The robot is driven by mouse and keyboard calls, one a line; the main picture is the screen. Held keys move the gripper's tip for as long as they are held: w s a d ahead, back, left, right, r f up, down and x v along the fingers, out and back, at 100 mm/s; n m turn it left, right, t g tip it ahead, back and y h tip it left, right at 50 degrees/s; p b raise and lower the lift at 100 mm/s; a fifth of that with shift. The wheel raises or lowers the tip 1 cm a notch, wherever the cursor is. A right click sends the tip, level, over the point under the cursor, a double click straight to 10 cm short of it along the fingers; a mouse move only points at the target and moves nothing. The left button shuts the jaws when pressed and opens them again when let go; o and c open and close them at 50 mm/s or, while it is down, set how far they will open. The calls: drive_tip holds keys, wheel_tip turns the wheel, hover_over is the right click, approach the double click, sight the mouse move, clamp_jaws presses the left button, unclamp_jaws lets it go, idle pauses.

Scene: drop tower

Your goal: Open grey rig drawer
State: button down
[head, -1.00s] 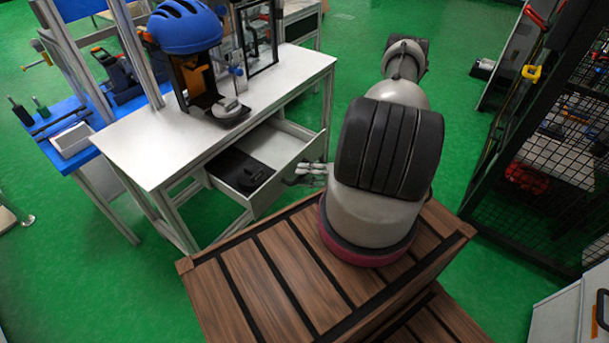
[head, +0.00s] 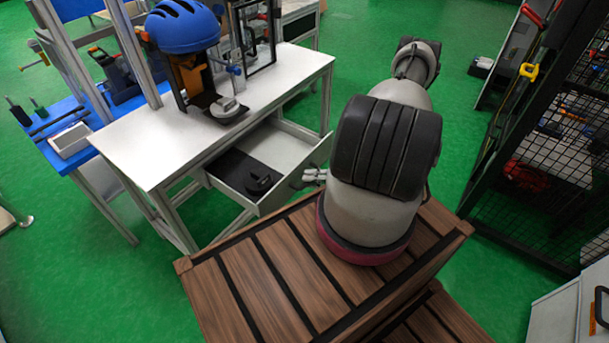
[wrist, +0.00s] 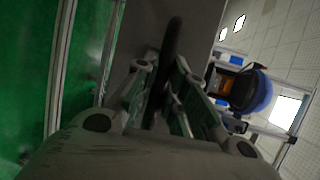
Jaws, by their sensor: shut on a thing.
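The grey rig drawer (head: 268,200) is under the white-topped table and stands pulled out toward me. A black insert with a dark object (head: 245,173) lies in its left part, and the rest of its floor looks bare. My gripper (head: 313,177) is at the drawer's front, with my arm hiding much of it from the head. In the wrist view my gripper (wrist: 160,98) has its fingers on both sides of the dark handle bar (wrist: 172,50) and is shut on it. The drawer front (wrist: 198,30) fills the middle of that view.
A blue helmet (head: 183,27) sits in the rig on the white table (head: 140,140). A slatted wooden deck (head: 250,270) lies just in front of the drawer. A black mesh fence (head: 560,150) stands at the right. Green floor is free between table and fence.

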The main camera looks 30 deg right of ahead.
drive_tip(key=shift+s+d+f, duration=0.1)
drive_tip(key=shift+s, duration=0.1)
drive_tip(key=c, duration=1.5)
unclamp_jaws()
drive_tip(key=shift+o, duration=0.2)
drive_tip(key=v, duration=1.2)
